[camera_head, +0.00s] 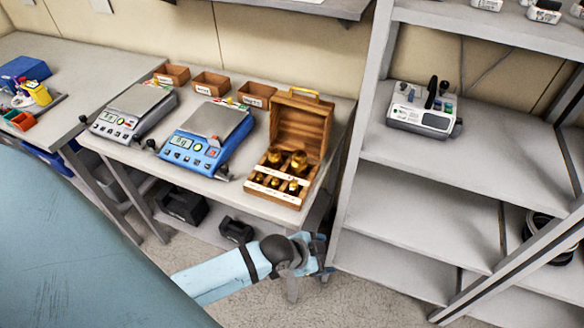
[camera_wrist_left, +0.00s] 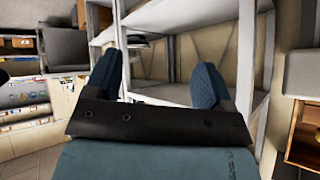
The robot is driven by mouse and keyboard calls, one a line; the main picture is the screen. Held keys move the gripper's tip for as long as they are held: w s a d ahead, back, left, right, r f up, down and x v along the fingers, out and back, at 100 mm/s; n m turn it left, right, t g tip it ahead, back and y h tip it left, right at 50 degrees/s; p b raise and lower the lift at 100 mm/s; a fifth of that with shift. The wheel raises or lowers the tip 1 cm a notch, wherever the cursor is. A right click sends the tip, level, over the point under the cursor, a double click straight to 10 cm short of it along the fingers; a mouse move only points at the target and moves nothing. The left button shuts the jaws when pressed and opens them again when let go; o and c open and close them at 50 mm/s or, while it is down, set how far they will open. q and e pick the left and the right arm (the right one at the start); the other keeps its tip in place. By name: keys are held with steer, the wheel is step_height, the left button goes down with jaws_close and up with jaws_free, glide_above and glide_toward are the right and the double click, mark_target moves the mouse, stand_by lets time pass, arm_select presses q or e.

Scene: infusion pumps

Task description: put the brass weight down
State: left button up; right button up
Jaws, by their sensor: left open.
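Several brass weights (camera_head: 298,161) stand in an open wooden case (camera_head: 301,124) with its lid raised, at the right end of the table. I cannot tell which one is the task's weight. My left gripper (camera_head: 318,254) is below and in front of the table's right front corner, apart from the case. In the left wrist view, its two blue fingers (camera_wrist_left: 157,78) are spread with nothing held between them; shelving shows behind. My right gripper is in neither view.
A blue scale (camera_head: 207,140) and a grey scale (camera_head: 132,110) stand on the table (camera_head: 240,204) left of the case. Three small wooden boxes (camera_head: 211,83) line the back. A grey shelf unit (camera_head: 430,175) at right holds a white device (camera_head: 420,110); its middle shelf is mostly bare.

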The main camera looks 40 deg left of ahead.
arm_select(q)
steer(key=s+a+n+t+y, duration=0.1)
steer(key=s+a+n+t, duration=0.1)
steer(key=s+n, duration=0.4)
steer(key=s+f+t, duration=0.1)
steer(key=s, duration=0.3)
